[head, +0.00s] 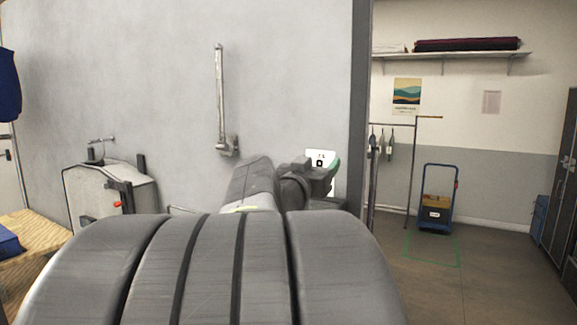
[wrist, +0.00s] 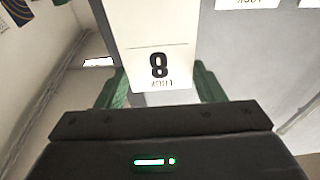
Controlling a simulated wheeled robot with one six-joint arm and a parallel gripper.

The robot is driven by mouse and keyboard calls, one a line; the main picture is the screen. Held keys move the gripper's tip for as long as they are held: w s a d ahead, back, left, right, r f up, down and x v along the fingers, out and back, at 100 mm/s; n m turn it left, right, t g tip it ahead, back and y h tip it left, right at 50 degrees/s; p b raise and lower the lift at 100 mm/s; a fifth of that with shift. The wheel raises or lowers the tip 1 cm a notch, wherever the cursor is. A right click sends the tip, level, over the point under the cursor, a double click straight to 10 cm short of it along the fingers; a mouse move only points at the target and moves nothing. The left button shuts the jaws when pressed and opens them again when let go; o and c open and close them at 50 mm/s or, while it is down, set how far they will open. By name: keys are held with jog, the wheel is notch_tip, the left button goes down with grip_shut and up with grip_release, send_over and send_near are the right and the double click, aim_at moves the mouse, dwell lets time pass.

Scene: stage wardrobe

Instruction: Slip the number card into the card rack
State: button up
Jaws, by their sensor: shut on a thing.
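The number card (wrist: 158,30) is cream with a black 8 and a smaller word, both upside down in the wrist view. My gripper (wrist: 160,84) is shut on it, with a green finger at each side of its printed end. The card's far end runs out of the top of the picture. In the head view, the card (head: 319,158) shows as a small white patch at my gripper (head: 322,172), beyond my arm. I cannot make out the card rack for certain in either view.
Parts of two white printed labels (wrist: 247,4) show on a grey surface (wrist: 245,50) right of the card. In the head view, a grey wall (head: 150,80) stands ahead. A blue hand truck (head: 437,200) and a clothes rail (head: 408,170) stand at right; floor shows between.

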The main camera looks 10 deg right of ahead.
jog(key=shift+w+d+f+b, duration=0.2)
jog(key=shift+w+d+b, duration=0.4)
jog(key=shift+w, duration=0.35)
jog(key=shift+w+d+f+b, duration=0.15)
jog(key=shift+w+d+b, duration=0.3)
jog(key=shift+w+d, duration=0.4)
jog(key=shift+w+a+f+b, duration=0.15)
jog(key=shift+f+b, duration=1.8)
jog(key=shift+f, duration=0.4)
jog(key=o, duration=1)
jog(key=shift+o, duration=0.2)
jog(key=v, duration=1.4)
jog(key=shift+b, duration=0.35)
jog(key=shift+w, duration=0.1)
